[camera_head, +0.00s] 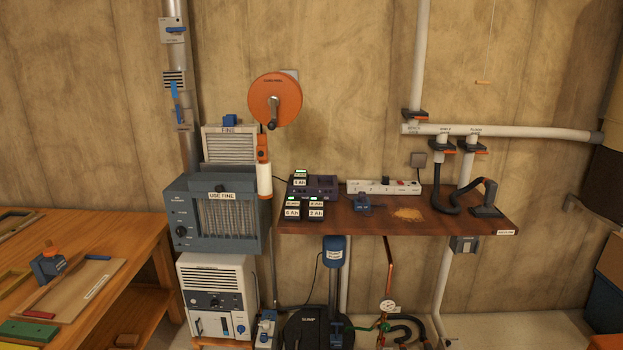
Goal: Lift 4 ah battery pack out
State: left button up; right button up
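A dark charger (325,190) sits at the left end of the brown wall shelf. A battery pack (300,179) with a green-lit top stands in its left part; its small label seems to read 4 Ah. Two more dark packs stand in front of the charger: the left one (292,211) seems labelled 5 Ah and the right one (316,211) 2 Ah. The labels are small and hard to read. Neither of my grippers is in view.
The shelf (375,223) also holds a white power strip (383,187), a small blue tool (363,203), a sawdust pile (408,214) and a hose nozzle (485,200). A blue-grey filter unit (190,225) stands close to the shelf's left. A wooden bench (125,265) is at far left.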

aim_at(301, 177)
jog(key=i+l, duration=0.3)
jog(key=l, duration=0.15)
jog(key=i+l, duration=0.25)
jog(key=l, duration=0.15)
jog(key=i+l, duration=0.3)
jog(key=l, duration=0.15)
jog(key=i+l, duration=0.25)
jog(key=l, duration=0.2)
jog(key=z, duration=0.05)
